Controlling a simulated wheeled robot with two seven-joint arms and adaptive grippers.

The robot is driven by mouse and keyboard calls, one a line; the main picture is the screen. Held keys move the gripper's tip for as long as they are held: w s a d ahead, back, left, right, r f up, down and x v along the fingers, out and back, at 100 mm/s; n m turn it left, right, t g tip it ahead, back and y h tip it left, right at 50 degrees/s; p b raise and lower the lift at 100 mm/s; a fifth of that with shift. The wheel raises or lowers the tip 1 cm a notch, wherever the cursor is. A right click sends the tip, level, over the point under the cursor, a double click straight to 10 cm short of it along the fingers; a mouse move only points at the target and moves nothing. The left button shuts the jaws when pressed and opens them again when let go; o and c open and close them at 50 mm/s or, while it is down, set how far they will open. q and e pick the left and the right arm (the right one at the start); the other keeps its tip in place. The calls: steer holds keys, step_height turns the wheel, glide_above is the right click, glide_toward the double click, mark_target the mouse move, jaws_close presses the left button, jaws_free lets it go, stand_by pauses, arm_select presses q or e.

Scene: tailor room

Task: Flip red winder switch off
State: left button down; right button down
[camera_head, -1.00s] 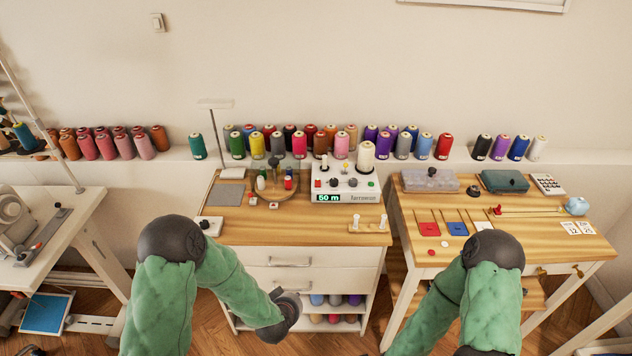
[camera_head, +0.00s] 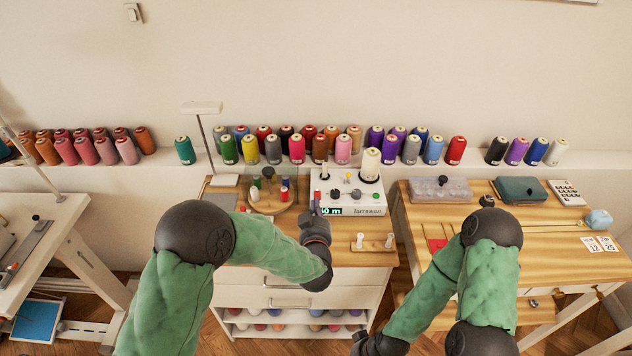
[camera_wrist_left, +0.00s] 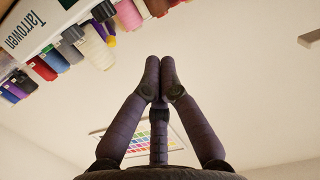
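The white winder (camera_head: 361,205) stands on the middle wooden table, with its green display partly covered by my gripper. A small red part, likely the red switch (camera_head: 317,194), shows at its left front, just beyond my fingertips. My left gripper (camera_head: 316,207) is in front of this left end; I cannot tell whether it touches. The winder's printed side (camera_wrist_left: 28,28) shows upside down at the top left there. Only a dark end part of my right arm shows at the bottom edge; its fingers are hidden.
A large white thread cone (camera_head: 370,165) and a thin spool stand on the winder. A round wooden tray (camera_head: 262,205) with small spools is to its left. A peg stand (camera_head: 371,246) lies in front. Several cones line the ledge behind.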

arm_select(q)
steer(key=shift+r, duration=0.15)
steer(key=b, duration=0.3)
glide_above(316, 192)
steer(key=s, duration=0.4)
steer(key=shift+w+f, duration=0.15)
steer(key=shift+f, duration=0.6)
steer(key=f, duration=0.1)
steer(key=w+f+b, duration=0.1)
steer(key=f, duration=0.1)
steer(key=shift+w+f, duration=0.1)
steer(key=shift+f, duration=0.3)
